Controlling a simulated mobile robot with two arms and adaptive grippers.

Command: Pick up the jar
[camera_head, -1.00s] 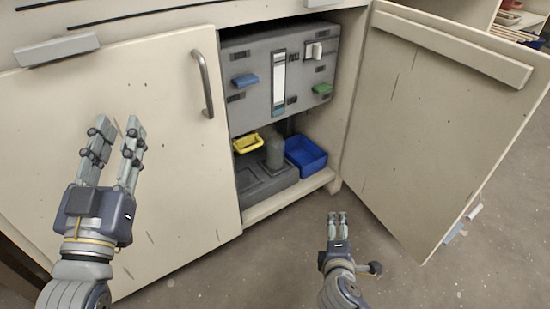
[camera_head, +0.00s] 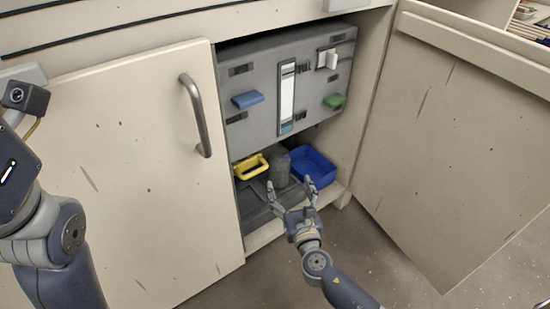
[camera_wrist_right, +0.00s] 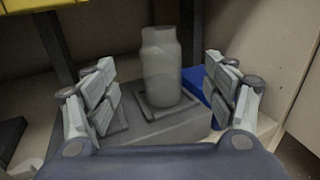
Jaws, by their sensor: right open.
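The grey jar (camera_head: 279,168) stands upright inside the open cabinet, between a yellow item and a blue bin. In the right wrist view the jar (camera_wrist_right: 161,70) stands on a square pad on a grey block, centred between the fingers. My right gripper (camera_head: 290,186) is open and empty, in front of the jar and pointing at it. In the right wrist view its open fingers (camera_wrist_right: 160,95) frame the jar on both sides, apart from it. The left arm shows at the left edge of the head view, but its fingers are out of frame.
A blue bin (camera_head: 316,166) is right of the jar, and a yellow handled item (camera_head: 250,167) is left. A grey panel (camera_head: 290,88) with blue and green levers hangs above. The left cabinet door (camera_head: 130,170) is shut; the right door (camera_head: 450,150) stands open.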

